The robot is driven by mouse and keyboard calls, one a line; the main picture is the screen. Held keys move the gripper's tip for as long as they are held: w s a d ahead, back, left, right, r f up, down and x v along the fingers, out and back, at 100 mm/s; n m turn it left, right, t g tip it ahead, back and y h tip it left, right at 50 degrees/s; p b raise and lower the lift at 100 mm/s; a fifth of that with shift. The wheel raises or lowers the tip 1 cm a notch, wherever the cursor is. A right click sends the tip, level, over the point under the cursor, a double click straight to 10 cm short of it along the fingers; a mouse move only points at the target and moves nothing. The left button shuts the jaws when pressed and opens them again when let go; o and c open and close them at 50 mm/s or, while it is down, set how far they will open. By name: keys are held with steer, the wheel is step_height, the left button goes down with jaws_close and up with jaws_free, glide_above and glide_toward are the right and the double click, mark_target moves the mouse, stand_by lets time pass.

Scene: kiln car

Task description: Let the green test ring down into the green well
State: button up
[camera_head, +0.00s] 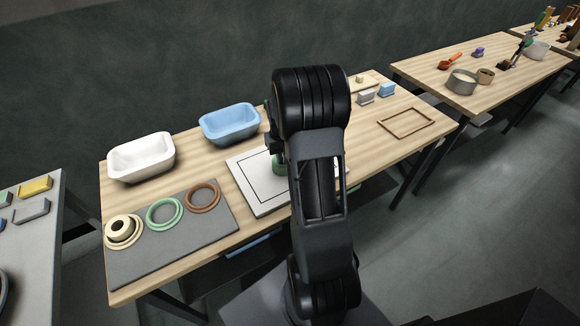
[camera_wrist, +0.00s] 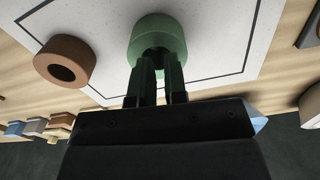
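The green test ring (camera_wrist: 157,32) is a thick ring at my fingertips, over the white board (camera_wrist: 95,20); whether it rests on the board is unclear. My gripper (camera_wrist: 157,66) reaches to its dark hole with two fingers, a narrow gap between them. Whether they press on the ring is hidden. In the head view the green ring (camera_head: 279,165) is partly behind my arm. The green well (camera_head: 150,214) is a green circular rim on the grey mat (camera_head: 180,247), with its middle empty. It lies left of my gripper, between a cream and a brown well.
The cream well (camera_head: 107,236) holds a cream ring (camera_head: 121,228); the brown well (camera_head: 203,197) is empty. A brown ring (camera_wrist: 65,60) sits on the board. White (camera_head: 142,157) and blue (camera_head: 230,124) tubs stand behind. Small blocks (camera_head: 366,97) and a wooden frame (camera_head: 405,123) lie at right.

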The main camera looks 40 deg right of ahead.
steer(key=shift+o, duration=1.1)
steer(key=shift+r, duration=0.1)
step_height(320, 180, up, 14)
steer(key=shift+f+b, duration=0.2)
steer(key=shift+b, duration=0.1)
steer(key=s+a+n+t, duration=0.1)
steer(key=s+a+t, duration=0.1)
steer(key=s+a, duration=0.5)
steer(key=s+a+r+n+t, duration=0.1)
steer(key=s+a+n+t, duration=0.1)
steer(key=s+a, duration=0.5)
steer(key=a, duration=0.5)
steer(key=shift+s+a, duration=0.2)
steer(key=shift+a, duration=0.1)
